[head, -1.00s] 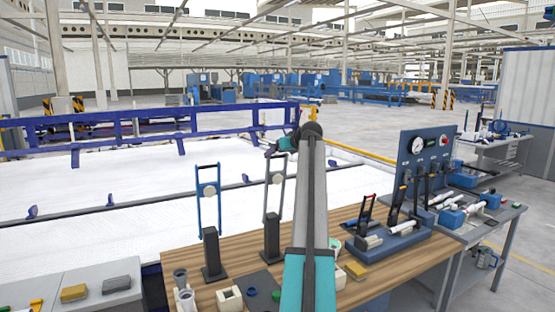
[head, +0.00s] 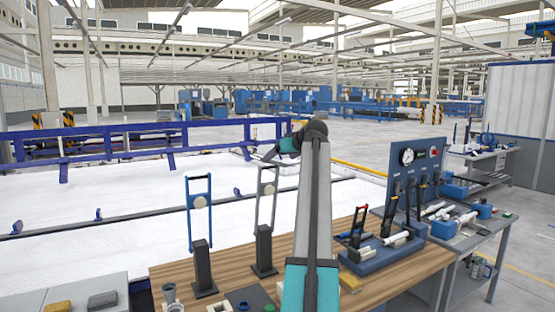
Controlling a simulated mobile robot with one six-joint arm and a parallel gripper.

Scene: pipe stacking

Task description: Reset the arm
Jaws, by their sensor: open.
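My arm rises from the bottom middle of the head view, grey with teal parts. My gripper (head: 268,155) shows small and dark at its far end, left of the elbow, held well above and beyond the wooden table (head: 165,272). No object shows in it. Fine detail of its fingers is too small to make out. On the table stand a blue-framed stand (head: 203,262) and a grey-framed stand (head: 264,250), both upright on dark posts. My arm hides part of the table.
A blue gauge panel (head: 416,172) with levers stands on the right bench, with white pipes (head: 437,212) beside it. Grey pipe fittings (head: 170,295) stand at the table's front left. A blue rail (head: 90,147) runs behind the white floor area.

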